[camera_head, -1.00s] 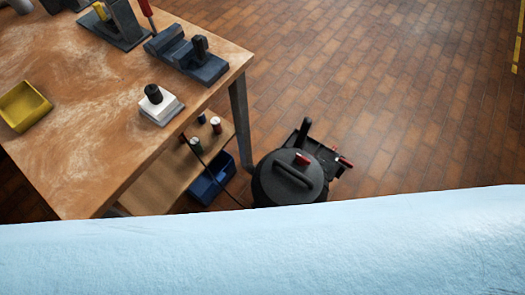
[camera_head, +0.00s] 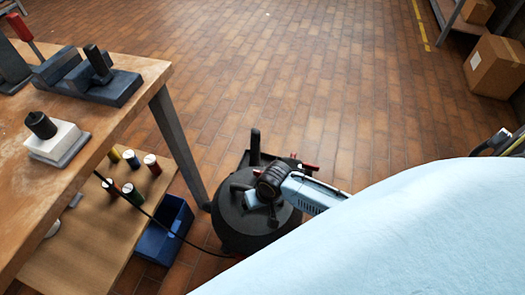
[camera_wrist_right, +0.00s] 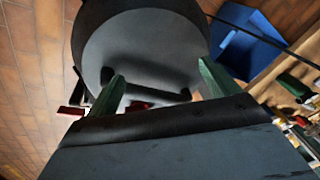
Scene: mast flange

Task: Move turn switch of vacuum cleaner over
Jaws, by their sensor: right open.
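The vacuum cleaner (camera_head: 232,222) stands on the floor beside the workbench. It has a round dark lid with a bar handle. My right gripper (camera_head: 253,196) comes in from the right over the lid and covers part of it. In the right wrist view the fingers of my right gripper (camera_wrist_right: 162,70) are apart with the grey lid (camera_wrist_right: 150,45) between and beyond them. A dark bar shows across the lid there. A dark red part (camera_wrist_right: 138,105) lies low between the fingers; I cannot tell if it is the turn switch. My left gripper is out of view.
The workbench (camera_head: 125,78) with its leg stands left of the cleaner. A lower shelf (camera_head: 85,250) holds several spools, with a blue bin (camera_head: 145,243) beside it. A dark cable runs to the cleaner. The tiled floor behind is clear; a cardboard box (camera_head: 495,68) is far right.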

